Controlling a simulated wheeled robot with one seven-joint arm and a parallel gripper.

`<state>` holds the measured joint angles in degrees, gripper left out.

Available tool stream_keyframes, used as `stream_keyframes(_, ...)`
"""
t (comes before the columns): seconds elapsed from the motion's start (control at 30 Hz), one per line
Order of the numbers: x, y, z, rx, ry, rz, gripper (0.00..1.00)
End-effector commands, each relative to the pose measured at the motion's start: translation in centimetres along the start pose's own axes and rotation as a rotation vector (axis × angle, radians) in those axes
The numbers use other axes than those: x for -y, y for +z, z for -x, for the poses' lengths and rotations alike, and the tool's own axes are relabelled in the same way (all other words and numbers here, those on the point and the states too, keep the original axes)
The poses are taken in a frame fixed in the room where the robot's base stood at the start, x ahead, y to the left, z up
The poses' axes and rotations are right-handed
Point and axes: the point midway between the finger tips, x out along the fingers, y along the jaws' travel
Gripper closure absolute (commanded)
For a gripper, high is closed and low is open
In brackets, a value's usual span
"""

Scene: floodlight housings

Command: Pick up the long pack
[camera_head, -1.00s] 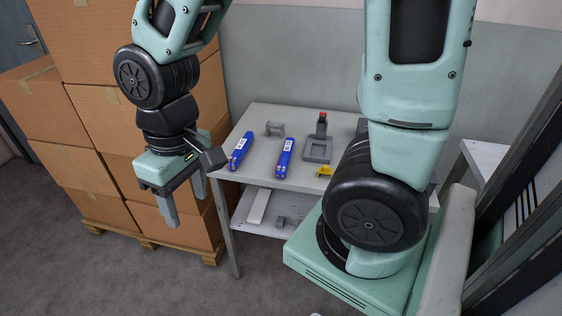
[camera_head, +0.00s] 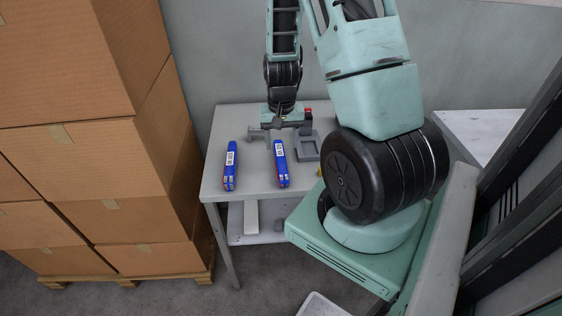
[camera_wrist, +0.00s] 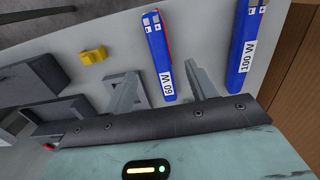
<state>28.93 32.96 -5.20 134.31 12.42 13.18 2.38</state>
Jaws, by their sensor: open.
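Two blue packs with white labels lie on the grey table. The pack marked 60 W (camera_wrist: 160,55) is the right one in the head view (camera_head: 281,164). The pack marked 100 W (camera_wrist: 243,45) is the left one in the head view (camera_head: 230,167), and its end is cut off in the wrist view. They look close in length; I cannot tell which is longer. My gripper (camera_head: 281,127) is open and empty over the back of the table. In the wrist view its fingers (camera_wrist: 160,72) appear either side of the 60 W pack's near end, not touching it.
Stacked cardboard boxes (camera_head: 100,150) stand left of the table (camera_head: 250,192).

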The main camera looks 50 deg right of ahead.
Motion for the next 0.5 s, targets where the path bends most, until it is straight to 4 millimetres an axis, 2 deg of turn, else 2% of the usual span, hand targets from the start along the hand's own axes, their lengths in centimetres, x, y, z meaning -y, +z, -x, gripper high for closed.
stream_keyframes(0.1, 0.0, 0.1, -2.2, 0.005, 0.001, -0.001, 0.44)
stream_keyframes(0.2, 0.0, 0.0, -3.4, 0.002, 0.001, -0.001, 0.44)
stream_keyframes(0.5, -0.1, 0.2, -5.2, 0.001, 0.0, 0.0, 0.44)
